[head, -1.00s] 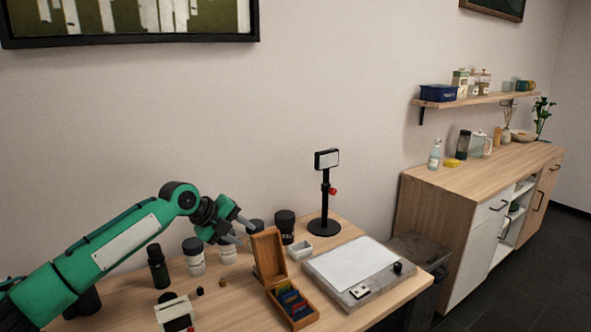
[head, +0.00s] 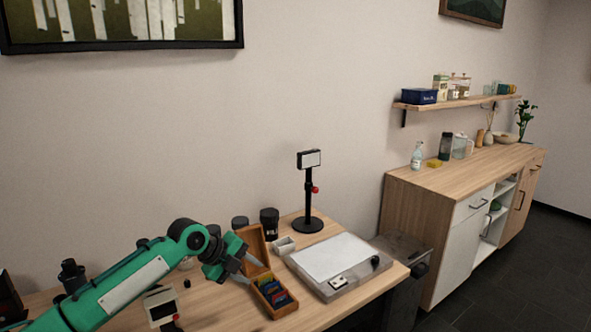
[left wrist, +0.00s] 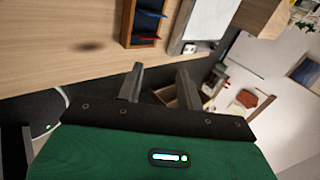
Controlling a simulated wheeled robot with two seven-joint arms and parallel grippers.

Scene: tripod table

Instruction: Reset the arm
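My left arm comes in from the left in the head view, and its left gripper (head: 245,268) hangs over the table by the open wooden box. In the left wrist view the two fingers of this gripper (left wrist: 160,82) stand apart with nothing between them. My right gripper is in neither view.
The wooden table (head: 225,305) holds the open wooden box (head: 272,297) with coloured packets, a grey tray with a white panel (head: 330,258), a black stand (head: 308,200), a small white dish (head: 284,244) and a black jar (head: 269,222). A sideboard (head: 420,215) stands at the right.

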